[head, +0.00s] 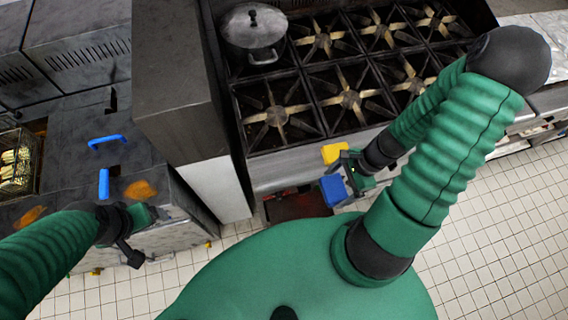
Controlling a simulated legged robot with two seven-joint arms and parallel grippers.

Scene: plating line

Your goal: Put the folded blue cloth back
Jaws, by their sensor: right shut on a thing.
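The folded blue cloth (335,190) is at the front edge of the stove, below a yellow cloth-like piece (335,152). My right gripper (345,180) reaches the blue cloth from the right and is shut on it. The gripper hides part of the cloth's right side. My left gripper (143,238) is at the lower left, in front of the grey counter unit, away from both cloths. I see nothing held in it, but its jaw gap is not clear.
The stove (280,165) has several burners, and a lidded pot (253,33) stands at its back left. A grey block (180,80) rises left of the stove. Blue handles (104,184) sit on the fryer unit at left. Tiled floor (490,230) is open at right.

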